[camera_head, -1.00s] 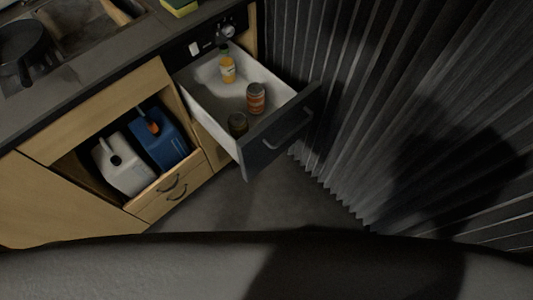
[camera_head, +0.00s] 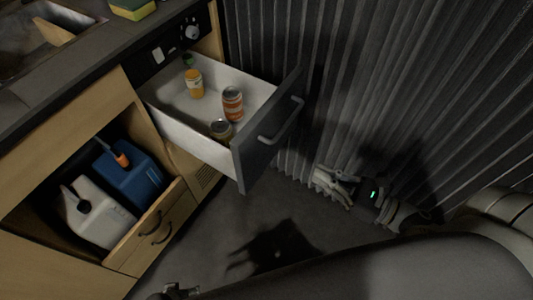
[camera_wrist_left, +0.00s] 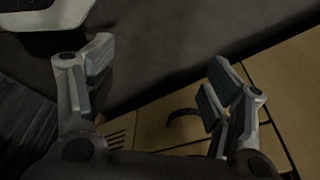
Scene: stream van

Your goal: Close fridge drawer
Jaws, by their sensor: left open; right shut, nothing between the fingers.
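The fridge drawer (camera_head: 205,137) is pulled out from the cabinet in the head view. Its dark front (camera_head: 264,143) carries a grey bar handle (camera_head: 283,123). A bottle with orange contents (camera_head: 194,84), an orange-and-white can (camera_head: 232,104) and another can (camera_head: 221,130) stand inside. My right gripper (camera_head: 323,177) is shut and empty, to the right of and below the drawer front, apart from it, near the curtain. My left gripper (camera_wrist_left: 160,80) is open and empty in the left wrist view, over the floor and wooden cabinet front. Only a small part of it shows at the head view's bottom edge.
A pleated dark curtain (camera_head: 350,70) borders the drawer on the right. An open cabinet bay on the left holds a white canister (camera_head: 98,215) and a blue canister (camera_head: 128,175). A sponge (camera_head: 132,8) lies on the counter. The floor (camera_head: 215,235) below the drawer is clear.

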